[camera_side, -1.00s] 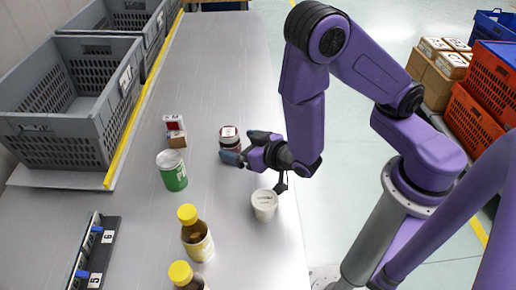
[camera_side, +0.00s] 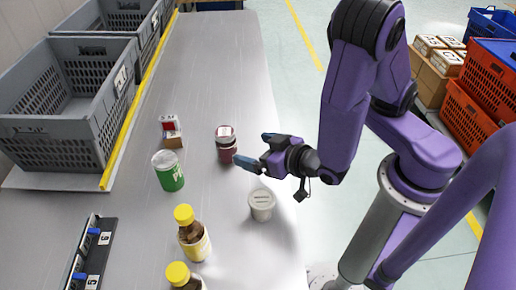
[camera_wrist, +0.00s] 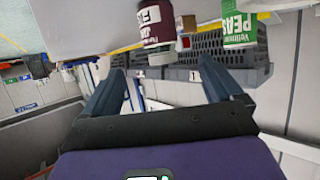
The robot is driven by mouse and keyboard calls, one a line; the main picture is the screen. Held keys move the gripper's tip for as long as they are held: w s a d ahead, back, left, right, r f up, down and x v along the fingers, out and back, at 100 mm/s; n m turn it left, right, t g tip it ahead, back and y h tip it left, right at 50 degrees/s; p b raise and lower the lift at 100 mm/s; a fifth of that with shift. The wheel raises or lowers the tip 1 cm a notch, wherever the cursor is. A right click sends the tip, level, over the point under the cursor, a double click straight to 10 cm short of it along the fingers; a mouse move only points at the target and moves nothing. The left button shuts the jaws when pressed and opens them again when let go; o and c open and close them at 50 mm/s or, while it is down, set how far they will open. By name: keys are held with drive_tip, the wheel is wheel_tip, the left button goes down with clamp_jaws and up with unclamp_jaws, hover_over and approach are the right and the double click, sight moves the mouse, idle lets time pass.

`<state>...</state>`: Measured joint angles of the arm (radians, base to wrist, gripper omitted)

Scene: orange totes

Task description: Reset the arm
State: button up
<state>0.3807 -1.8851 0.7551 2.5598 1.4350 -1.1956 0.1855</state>
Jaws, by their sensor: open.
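My gripper (camera_side: 256,152) is open and empty above the right part of the metal table (camera_side: 215,70). Its fingers point left, toward a dark red jar (camera_side: 227,147) with a pale lid. The fingertips are just right of the jar; a gap shows between them. In the wrist view my gripper (camera_wrist: 170,85) has its fingers spread with nothing between them. The jar (camera_wrist: 154,22) is beyond the fingers there, and the green and white can (camera_wrist: 238,25) is at the upper right.
A white tub (camera_side: 261,205) stands just below my gripper. A green can (camera_side: 169,172), a small red and brown box (camera_side: 171,130) and two yellow-capped bottles (camera_side: 193,238) stand to the left. Grey crates (camera_side: 60,150) line the left edge. Orange totes (camera_side: 475,118) are at right.

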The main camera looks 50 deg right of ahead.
drive_tip(key=s+a+n+g+y, duration=0.3)
drive_tip(key=s+a+n+g, duration=0.1)
drive_tip(key=a+g, duration=0.1)
drive_tip(key=s+a+n+g+y, duration=0.2)
drive_tip(key=s+a+g, duration=0.1)
drive_tip(key=shift+r+n+y, duration=0.3)
drive_tip(key=shift+r+n, duration=0.1)
drive_tip(key=s+g, duration=0.1)
drive_tip(key=s+r+n, duration=0.1)
drive_tip(key=s+r+g, duration=0.1)
drive_tip(key=shift+s+d+n+g, duration=0.1)
drive_tip(key=shift+d+n+g, duration=0.2)
drive_tip(key=shift+d+n, duration=0.1)
drive_tip(key=s+d+r+n+g+h, duration=0.1)
drive_tip(key=s+d+r+n+h, duration=0.1)
drive_tip(key=d, duration=0.6)
drive_tip(key=s+d+r+n+g+h, duration=0.1)
drive_tip(key=s+d+r+n+h, duration=0.1)
drive_tip(key=d+r, duration=0.3)
drive_tip(key=s+d+h, duration=0.1)
drive_tip(key=d, duration=0.2)
drive_tip(key=shift+s+d+r+g, duration=0.25)
drive_tip(key=shift+d+g, duration=0.05)
drive_tip(key=shift+g, duration=0.1)
